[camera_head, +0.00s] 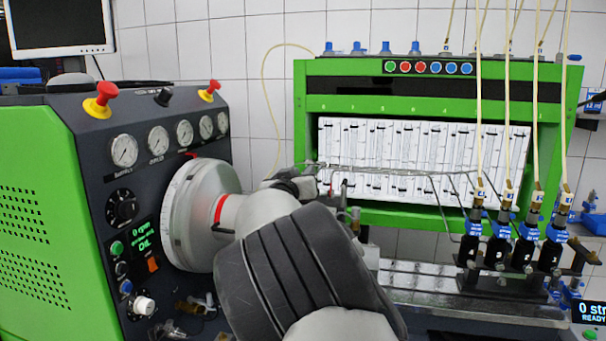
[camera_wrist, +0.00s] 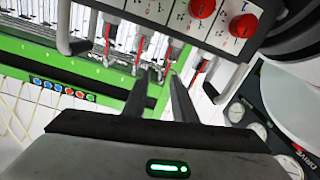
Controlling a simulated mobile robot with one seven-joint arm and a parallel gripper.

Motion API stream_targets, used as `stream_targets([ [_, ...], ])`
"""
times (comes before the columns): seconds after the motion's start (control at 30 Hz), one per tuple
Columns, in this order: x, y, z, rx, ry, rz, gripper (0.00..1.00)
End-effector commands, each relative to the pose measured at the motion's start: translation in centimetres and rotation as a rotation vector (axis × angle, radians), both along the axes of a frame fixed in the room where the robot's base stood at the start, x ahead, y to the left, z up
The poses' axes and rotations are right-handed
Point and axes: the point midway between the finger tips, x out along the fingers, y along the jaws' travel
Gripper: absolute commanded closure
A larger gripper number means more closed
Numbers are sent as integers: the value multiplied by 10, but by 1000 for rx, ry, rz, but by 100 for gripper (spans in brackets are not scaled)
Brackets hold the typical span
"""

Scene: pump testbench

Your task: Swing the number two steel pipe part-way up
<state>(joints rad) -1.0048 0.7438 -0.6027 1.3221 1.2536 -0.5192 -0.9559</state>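Several thin steel pipes (camera_head: 385,169) run in a bundle from near my gripper rightward to the injectors (camera_head: 497,245), where they bend down. I cannot tell which is number two. My gripper (camera_head: 305,185) is at the left end of the bundle, small and partly hidden behind my arm's grey links. In the wrist view its two dark fingers (camera_wrist: 163,78) stand apart with a narrow gap, and I see no pipe clearly held between them. Metal fittings with red parts (camera_wrist: 172,52) show just beyond the fingertips. Contact with a pipe cannot be made out.
A green frame (camera_head: 440,105) with a white gauge panel (camera_head: 350,150) stands behind the pipes. A green-and-dark console (camera_head: 100,190) with dials and a large pale disc (camera_head: 185,215) is at the left. Tan hoses (camera_head: 478,90) hang to the injectors. A metal rail (camera_head: 420,280) lies below.

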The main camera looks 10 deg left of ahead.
Motion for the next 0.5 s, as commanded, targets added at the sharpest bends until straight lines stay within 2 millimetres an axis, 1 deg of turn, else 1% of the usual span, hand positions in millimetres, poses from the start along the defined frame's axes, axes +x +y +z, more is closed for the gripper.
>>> stream_targets([
  [0.23, 1, 0, 0, 0, 0, 0, 75],
  [0.27, 1, 0, 0, 0, 0, 0, 77],
  [0.4, 1, 0, 0, 0, 0, 0, 100],
  [0.5, 1, 0, 0, 0, 0, -1, 100],
])
